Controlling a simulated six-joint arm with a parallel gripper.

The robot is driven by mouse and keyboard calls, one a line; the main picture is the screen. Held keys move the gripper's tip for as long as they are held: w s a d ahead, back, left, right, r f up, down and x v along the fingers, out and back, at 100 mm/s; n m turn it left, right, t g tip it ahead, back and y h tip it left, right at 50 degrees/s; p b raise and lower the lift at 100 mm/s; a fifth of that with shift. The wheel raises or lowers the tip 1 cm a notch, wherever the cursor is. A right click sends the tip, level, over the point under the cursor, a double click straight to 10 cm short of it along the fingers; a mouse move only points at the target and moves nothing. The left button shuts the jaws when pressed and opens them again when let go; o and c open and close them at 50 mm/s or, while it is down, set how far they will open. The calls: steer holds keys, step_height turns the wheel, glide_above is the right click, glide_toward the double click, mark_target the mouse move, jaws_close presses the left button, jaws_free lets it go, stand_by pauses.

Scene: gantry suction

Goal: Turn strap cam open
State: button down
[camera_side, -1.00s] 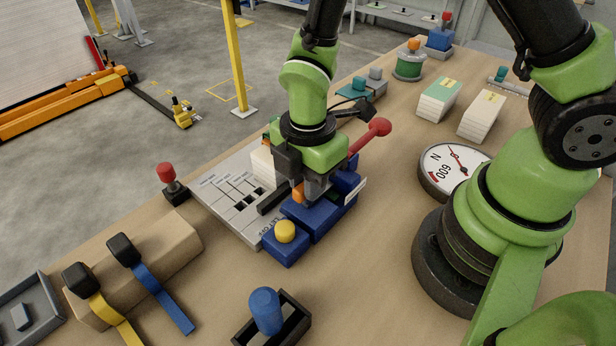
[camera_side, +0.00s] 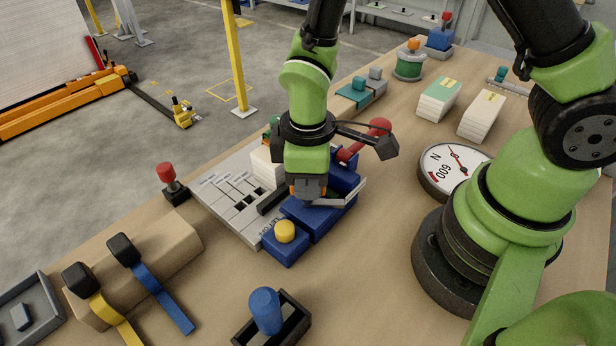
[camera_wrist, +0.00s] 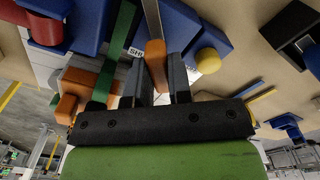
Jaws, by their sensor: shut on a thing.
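My gripper (camera_side: 308,190) points down at the blue fixture (camera_side: 312,220) in the middle of the bench. In the wrist view its two dark fingers (camera_wrist: 162,82) are shut on an orange piece, which I take to be the strap cam (camera_wrist: 156,62). A bit of orange (camera_side: 294,190) also shows beside the fingers in the side view. A green strap (camera_wrist: 118,45) runs next to the fingers in the wrist view. The fingers and palm hide most of the cam in the side view, so its angle is hard to tell there.
A blue box with a yellow knob (camera_side: 285,231) stands just in front of the fixture. A red-ended lever (camera_side: 379,127) rises behind my gripper. A slotted grey panel (camera_side: 229,196) lies to the left, and a round dial (camera_side: 452,168) to the right.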

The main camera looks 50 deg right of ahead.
steer(key=m, duration=0.3)
steer(key=shift+m, duration=2.2)
steer(key=c, duration=1)
jaws_free()
steer(key=shift+c, duration=0.2)
steer(key=shift+r, duration=0.1)
step_height(320, 180, up, 10)
